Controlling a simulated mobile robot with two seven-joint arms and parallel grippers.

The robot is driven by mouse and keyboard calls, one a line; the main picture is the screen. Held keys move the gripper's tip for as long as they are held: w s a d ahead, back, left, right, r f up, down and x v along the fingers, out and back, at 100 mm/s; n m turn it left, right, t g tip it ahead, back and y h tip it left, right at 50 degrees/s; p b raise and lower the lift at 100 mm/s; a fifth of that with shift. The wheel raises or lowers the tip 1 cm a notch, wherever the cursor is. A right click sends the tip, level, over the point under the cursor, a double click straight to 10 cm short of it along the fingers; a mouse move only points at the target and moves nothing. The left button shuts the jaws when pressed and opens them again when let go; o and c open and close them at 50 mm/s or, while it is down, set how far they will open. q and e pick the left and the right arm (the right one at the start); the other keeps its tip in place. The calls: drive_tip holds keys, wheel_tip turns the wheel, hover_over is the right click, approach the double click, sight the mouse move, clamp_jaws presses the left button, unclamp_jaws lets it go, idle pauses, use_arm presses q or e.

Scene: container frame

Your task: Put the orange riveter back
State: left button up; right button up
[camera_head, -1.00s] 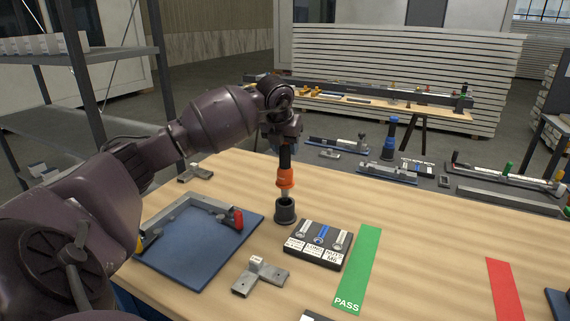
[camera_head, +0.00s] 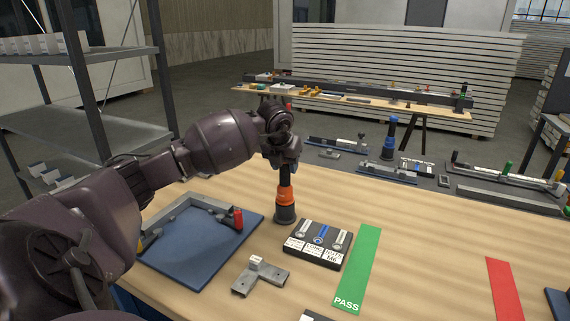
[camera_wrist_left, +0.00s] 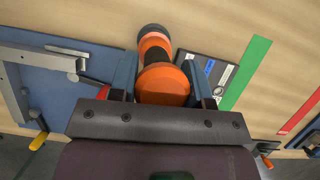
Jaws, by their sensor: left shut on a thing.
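My left gripper (camera_head: 285,163) is shut on the riveter's upper part from above. In the left wrist view the riveter (camera_wrist_left: 160,84) lies between the two fingers of the left gripper (camera_wrist_left: 160,85). Whether its lower end is fully seated in the holder is hard to tell. My right gripper is not in view.
A blue plate (camera_head: 196,248) with a metal frame and red-handled clamp lies left of the holder. A dark tray (camera_head: 318,253) of labelled fasteners is to the right, then a green PASS strip (camera_head: 357,270) and a red strip (camera_head: 505,289). A metal bracket (camera_head: 259,276) lies in front.

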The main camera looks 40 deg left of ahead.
use_arm(q)
drive_tip(key=shift+f, duration=0.2)
drive_tip(key=o, duration=0.9)
drive_tip(key=shift+r, duration=0.35)
drive_tip(key=v, duration=1.2)
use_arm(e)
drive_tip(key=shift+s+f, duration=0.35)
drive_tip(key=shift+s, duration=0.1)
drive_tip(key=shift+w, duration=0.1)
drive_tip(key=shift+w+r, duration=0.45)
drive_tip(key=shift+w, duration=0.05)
